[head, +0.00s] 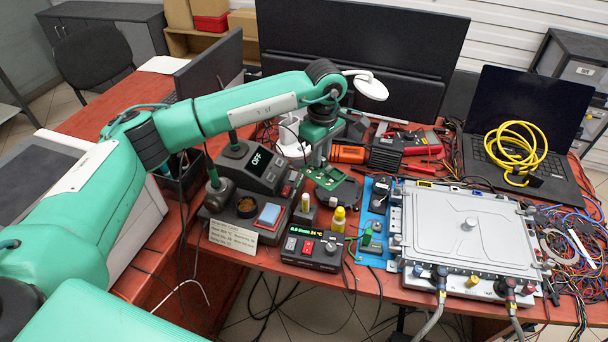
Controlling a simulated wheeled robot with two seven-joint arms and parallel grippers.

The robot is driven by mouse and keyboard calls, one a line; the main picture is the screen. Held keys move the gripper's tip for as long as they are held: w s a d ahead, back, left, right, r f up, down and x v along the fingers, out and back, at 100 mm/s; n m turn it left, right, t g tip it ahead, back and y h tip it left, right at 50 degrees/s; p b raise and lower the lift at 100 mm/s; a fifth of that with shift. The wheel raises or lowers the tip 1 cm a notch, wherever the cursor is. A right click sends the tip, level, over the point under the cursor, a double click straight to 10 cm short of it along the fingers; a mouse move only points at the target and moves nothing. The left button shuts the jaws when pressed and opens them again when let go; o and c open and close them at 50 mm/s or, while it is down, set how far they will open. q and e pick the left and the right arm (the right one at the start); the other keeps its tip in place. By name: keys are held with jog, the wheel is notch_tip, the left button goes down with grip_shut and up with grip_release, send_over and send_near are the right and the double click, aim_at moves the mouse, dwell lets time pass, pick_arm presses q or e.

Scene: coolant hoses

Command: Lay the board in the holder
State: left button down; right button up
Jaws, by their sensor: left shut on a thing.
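A green circuit board (341,184) is in the middle of the head view, above the bench clutter, with its left end at my left gripper (318,161). The gripper points down and is shut on the board. A dark rounded shape (344,198) lies just below the board and is partly covered by it. I cannot tell whether this shape is the holder, or whether the board touches it. My right gripper is not in view.
A soldering station (262,163) marked OFF stands left of the board. A small control box with a lit display (313,250), a yellow-capped bottle (338,220) and a blue plate (374,258) are nearer. A large grey metal unit (465,245) fills the right. Tools and a laptop crowd the back.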

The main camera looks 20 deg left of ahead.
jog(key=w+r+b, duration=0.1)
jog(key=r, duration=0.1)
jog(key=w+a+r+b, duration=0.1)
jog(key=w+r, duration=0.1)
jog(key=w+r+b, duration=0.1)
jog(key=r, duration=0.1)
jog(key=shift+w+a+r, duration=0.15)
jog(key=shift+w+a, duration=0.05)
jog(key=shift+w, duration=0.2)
pick_arm(q)
jog(key=shift+w+d+f+n+b, duration=0.35)
jog(key=shift+w+f+n, duration=0.5)
jog(key=shift+f, duration=0.55)
jog(key=shift+w+d+f+n+b, duration=0.2)
jog(key=shift+w+d+f+n, duration=0.15)
jog(key=shift+w+f+n, duration=0.8)
jog(key=shift+w+d+f+n+b, duration=0.35)
jog(key=shift+w+f, duration=0.3)
jog(key=shift+f, duration=1.7)
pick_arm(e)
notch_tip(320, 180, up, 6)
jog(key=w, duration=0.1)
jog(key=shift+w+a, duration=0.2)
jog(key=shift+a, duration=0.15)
pick_arm(q)
jog(key=shift+f+b, duration=0.1)
jog(key=shift+b, duration=0.45)
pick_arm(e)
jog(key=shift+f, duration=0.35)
